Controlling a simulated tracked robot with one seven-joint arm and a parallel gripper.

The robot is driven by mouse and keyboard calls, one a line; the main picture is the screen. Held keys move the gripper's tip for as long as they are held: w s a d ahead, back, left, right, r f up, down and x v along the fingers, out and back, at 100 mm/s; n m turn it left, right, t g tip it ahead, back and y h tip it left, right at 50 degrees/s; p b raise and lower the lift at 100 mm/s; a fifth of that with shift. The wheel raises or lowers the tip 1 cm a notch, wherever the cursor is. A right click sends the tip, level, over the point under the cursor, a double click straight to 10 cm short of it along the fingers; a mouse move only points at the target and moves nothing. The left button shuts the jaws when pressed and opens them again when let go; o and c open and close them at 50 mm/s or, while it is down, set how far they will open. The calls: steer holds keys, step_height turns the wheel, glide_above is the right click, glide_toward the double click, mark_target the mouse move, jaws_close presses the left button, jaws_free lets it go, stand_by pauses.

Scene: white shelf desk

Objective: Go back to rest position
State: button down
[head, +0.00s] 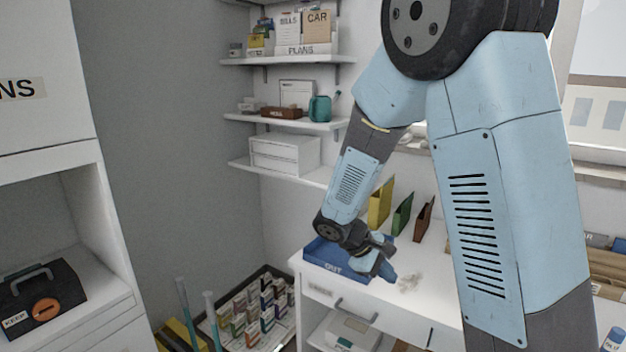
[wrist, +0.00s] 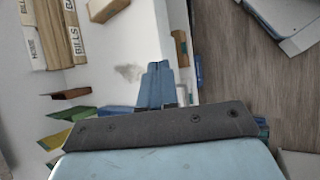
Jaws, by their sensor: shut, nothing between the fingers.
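My gripper (head: 384,270) hangs at the end of my blue arm in the head view, in front of the blue OUT tray (head: 318,257) on the white desk (head: 430,305). Its fingers are together with nothing between them. In the wrist view my gripper (wrist: 157,80) shows as narrow blue fingers close together, in front of the white desk top (wrist: 125,45). My arm hides part of the tray and the middle of the desk. I cannot tell the exact gap between the gripper and the tray.
Yellow (head: 380,203), green (head: 402,216) and brown (head: 424,219) files stand on the desk behind my gripper. Wall shelves (head: 290,121) hold a teal mug (head: 320,108) and boxes. A black toolbox (head: 42,296) sits at left.

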steer(key=s+d+r+m+t+y, duration=0.2)
steer(key=s+r+m+y, duration=0.2)
steer(key=s+r, duration=0.5)
steer(key=s+d+r+m+t+y, duration=0.3)
steer(key=s+r+m, duration=0.3)
steer(key=s+r, duration=0.4)
steer(key=shift+s+d+r+y, duration=0.3)
steer(key=shift+d+r+y, duration=0.1)
steer(key=shift+r, duration=0.8)
